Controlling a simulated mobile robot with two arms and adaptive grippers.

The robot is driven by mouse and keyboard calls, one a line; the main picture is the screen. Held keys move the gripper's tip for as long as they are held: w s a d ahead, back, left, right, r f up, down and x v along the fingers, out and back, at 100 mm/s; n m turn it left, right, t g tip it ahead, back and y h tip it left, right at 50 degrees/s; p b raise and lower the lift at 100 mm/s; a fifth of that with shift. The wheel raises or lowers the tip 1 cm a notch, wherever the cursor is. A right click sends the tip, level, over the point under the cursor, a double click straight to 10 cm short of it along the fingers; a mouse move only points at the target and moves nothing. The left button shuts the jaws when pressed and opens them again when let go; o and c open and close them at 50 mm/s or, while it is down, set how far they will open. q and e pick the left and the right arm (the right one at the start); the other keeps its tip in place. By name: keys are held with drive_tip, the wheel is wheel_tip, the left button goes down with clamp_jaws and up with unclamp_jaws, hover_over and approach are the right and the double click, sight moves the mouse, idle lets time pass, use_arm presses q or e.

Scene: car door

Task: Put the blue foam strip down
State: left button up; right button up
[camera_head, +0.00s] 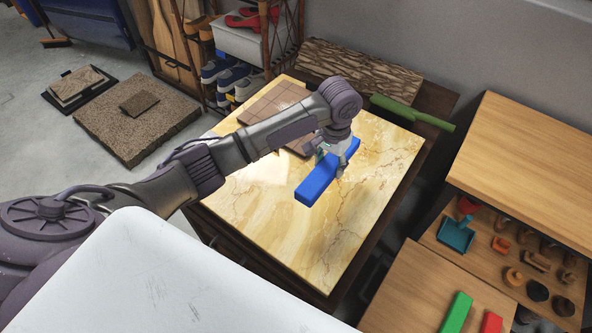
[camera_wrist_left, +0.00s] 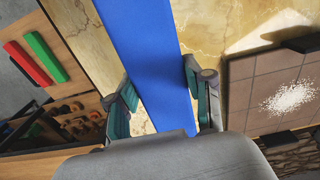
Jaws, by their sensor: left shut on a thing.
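The blue foam strip (camera_head: 322,176) is a long flat bar. My left gripper (camera_head: 336,156) is shut on it over the marble-topped table (camera_head: 333,222). In the left wrist view the strip (camera_wrist_left: 148,55) runs between the two fingers of the left gripper (camera_wrist_left: 165,105) and reaches past the top edge. The strip looks close above the tabletop, but I cannot tell whether it touches. My right gripper is in neither view.
A brown tiled board (camera_head: 270,112) lies at the table's back left, with a white granular patch (camera_wrist_left: 291,98) on it. A green long-handled item (camera_head: 398,107) lies at the back. Wooden shelving (camera_head: 535,170) with green and red strips stands right. The table's front is clear.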

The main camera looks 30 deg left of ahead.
sight(294, 185)
use_arm(q)
drive_tip(key=s+a+f, duration=0.1)
drive_tip(key=a, duration=0.1)
drive_tip(key=s+a+f, duration=0.1)
drive_tip(key=a+f, duration=0.1)
drive_tip(key=a, duration=0.1)
drive_tip(key=s+a+f+p, duration=0.1)
drive_tip(key=s+a+f, duration=0.1)
drive_tip(key=shift+a, duration=0.25)
drive_tip(key=shift+s+a+f, duration=0.1)
drive_tip(key=shift+s+a, duration=0.05)
drive_tip(key=shift+a, duration=0.05)
wheel_tip(294, 185, down, 3)
drive_tip(key=shift+f, duration=0.55)
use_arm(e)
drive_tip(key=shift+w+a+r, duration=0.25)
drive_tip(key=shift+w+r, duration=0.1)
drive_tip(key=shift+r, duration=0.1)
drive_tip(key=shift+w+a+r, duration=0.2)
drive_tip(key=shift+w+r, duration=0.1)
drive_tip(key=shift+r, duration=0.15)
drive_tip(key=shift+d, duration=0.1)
use_arm(q)
drive_tip(key=o, duration=1)
drive_tip(key=shift+f, duration=0.1)
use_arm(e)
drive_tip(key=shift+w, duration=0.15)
use_arm(q)
drive_tip(key=shift+o, duration=0.2)
